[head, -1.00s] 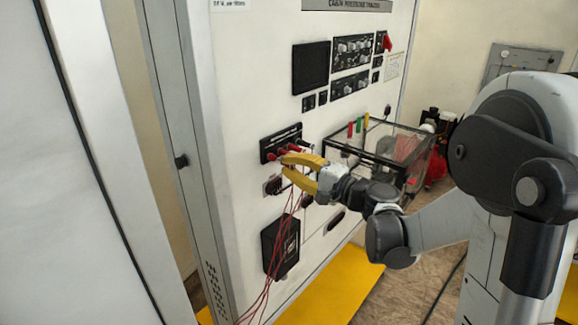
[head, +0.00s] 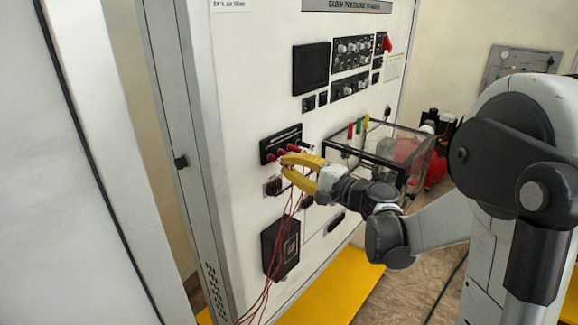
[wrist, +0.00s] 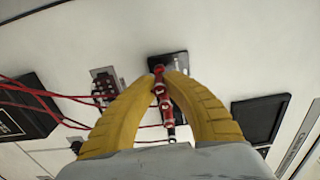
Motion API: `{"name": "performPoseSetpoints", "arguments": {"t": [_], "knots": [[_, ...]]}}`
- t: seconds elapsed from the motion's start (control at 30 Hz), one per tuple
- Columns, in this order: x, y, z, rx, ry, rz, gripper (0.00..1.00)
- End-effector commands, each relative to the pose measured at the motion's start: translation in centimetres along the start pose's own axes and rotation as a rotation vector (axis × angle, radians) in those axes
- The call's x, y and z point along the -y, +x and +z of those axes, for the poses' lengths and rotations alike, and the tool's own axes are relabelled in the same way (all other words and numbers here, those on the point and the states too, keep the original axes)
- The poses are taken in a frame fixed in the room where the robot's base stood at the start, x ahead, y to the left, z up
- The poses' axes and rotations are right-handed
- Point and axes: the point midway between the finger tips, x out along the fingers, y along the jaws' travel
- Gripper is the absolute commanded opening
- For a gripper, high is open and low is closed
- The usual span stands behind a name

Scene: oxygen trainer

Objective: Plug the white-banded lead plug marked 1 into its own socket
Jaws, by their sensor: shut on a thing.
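My gripper (head: 286,168) has yellow fingers and is at the black socket strip (head: 281,142) on the white panel. In the wrist view its fingertips (wrist: 160,76) close around a red plug (wrist: 159,88) with pale bands, near the strip (wrist: 168,61). I cannot read a number on it, and cannot tell whether its tip is in a socket. More red plugs (wrist: 167,113) line up behind it between the fingers. In the head view, red plugs (head: 271,157) show at the strip beside the fingers. The fingers hide part of the strip.
Red leads (wrist: 40,93) hang below the strip and cross under the fingers. A smaller connector (head: 273,187) and a black box (head: 281,247) sit lower on the panel. A clear case (head: 400,150) juts out right of my gripper.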

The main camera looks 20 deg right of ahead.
Motion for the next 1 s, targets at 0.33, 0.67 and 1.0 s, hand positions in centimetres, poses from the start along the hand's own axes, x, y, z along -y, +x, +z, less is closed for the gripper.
{"name": "performPoseSetpoints", "arguments": {"t": [0.33, 0.67, 1.0], "knots": [[0.0, 0.7, 0.0, 0.001, 0.000, 0.000, 0.00], [0.0, 1.4, 0.0, 0.001, 0.000, 0.000, 0.00], [0.0, 2.1, 0.0, 0.000, 0.000, 0.000, 0.00]]}}
